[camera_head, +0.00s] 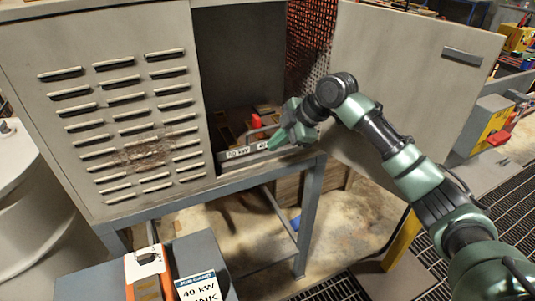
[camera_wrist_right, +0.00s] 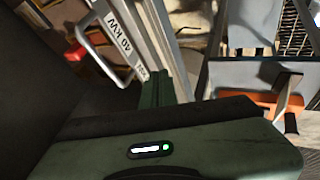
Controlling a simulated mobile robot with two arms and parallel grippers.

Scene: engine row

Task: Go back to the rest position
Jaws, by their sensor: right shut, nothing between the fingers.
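My right gripper (camera_head: 278,141) is shut and empty. It is at the open front of the grey cabinet (camera_head: 206,100), its fingers pointing left and down towards the front of a light-grey part labelled 40 KW (camera_head: 238,153). In the right wrist view the shut green fingers (camera_wrist_right: 163,80) show beside this part's label (camera_wrist_right: 120,38) and its grey bar handle (camera_wrist_right: 97,50). I cannot tell whether the fingers touch the part. My left gripper is in neither view.
The cabinet's open door (camera_head: 410,70) stands behind my right arm. A red piece (camera_head: 256,121) sits inside the cabinet. A grey box with a 40 kW sign (camera_head: 203,287) and an orange-and-white piece (camera_head: 146,272) are at the front left. Floor grating lies right.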

